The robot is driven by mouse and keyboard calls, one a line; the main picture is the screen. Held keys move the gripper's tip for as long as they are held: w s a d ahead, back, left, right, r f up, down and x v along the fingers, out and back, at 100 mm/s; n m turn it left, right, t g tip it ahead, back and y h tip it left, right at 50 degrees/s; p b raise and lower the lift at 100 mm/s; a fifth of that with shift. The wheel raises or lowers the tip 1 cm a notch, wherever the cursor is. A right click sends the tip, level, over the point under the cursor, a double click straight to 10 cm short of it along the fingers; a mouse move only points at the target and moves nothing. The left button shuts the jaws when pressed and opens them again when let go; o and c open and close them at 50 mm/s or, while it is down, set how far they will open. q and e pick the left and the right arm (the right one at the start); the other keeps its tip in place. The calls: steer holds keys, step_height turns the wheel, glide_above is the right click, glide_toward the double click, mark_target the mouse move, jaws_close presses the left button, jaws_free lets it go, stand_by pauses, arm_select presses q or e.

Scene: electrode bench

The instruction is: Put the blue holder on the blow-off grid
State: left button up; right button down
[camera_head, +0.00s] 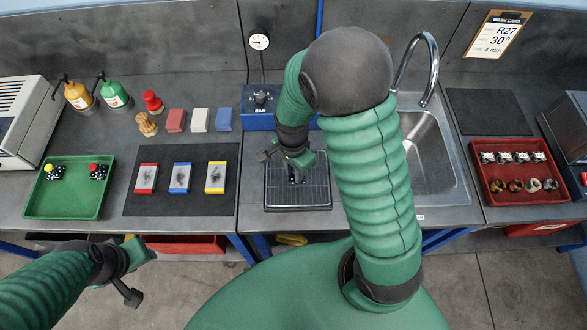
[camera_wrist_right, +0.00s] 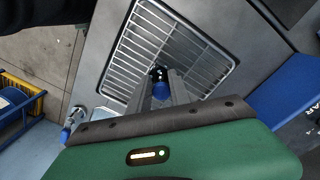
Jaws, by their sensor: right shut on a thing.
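The blow-off grid (camera_head: 318,190) is a wire rack over a dark tray on the bench, left of the sink. It also fills the upper middle of the right wrist view (camera_wrist_right: 126,62). My right gripper (camera_head: 293,174) is over the grid, pointing down. In the wrist view its fingers (camera_wrist_right: 162,88) are shut on the blue holder (camera_wrist_right: 160,90), a small blue piece with a dark end. Whether the holder touches the grid I cannot tell. My left gripper (camera_head: 138,262) hangs in front of the bench at the lower left; its jaws are unclear.
A blue box marked BAR (camera_head: 258,108) with a gauge above stands behind the grid. The sink (camera_head: 438,165) with its tap is to the right. A dark mat (camera_head: 205,208) with coloured blocks and a green tray (camera_head: 62,213) lie left; a red tray (camera_head: 521,202) lies right.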

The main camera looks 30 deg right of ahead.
steer(key=shift+d+f, duration=0.2)
steer(key=shift+d, duration=0.2)
steer(key=c, duration=1.5)
jaws_free()
steer(key=o, duration=0.3)
steer(key=shift+a, duration=0.3)
steer(key=shift+w+r, duration=0.1)
steer(key=shift+r, duration=0.2)
step_height(320, 180, up, 11)
steer(key=s+a+f+n+t, duration=0.2)
steer(key=s+a+n+t, duration=0.1)
steer(key=n, duration=1.2)
steer(key=shift+s+a+f, duration=0.2)
steer(key=shift+s+f, duration=0.1)
steer(key=shift+s, duration=0.45)
steer(key=shift+w, duration=0.1)
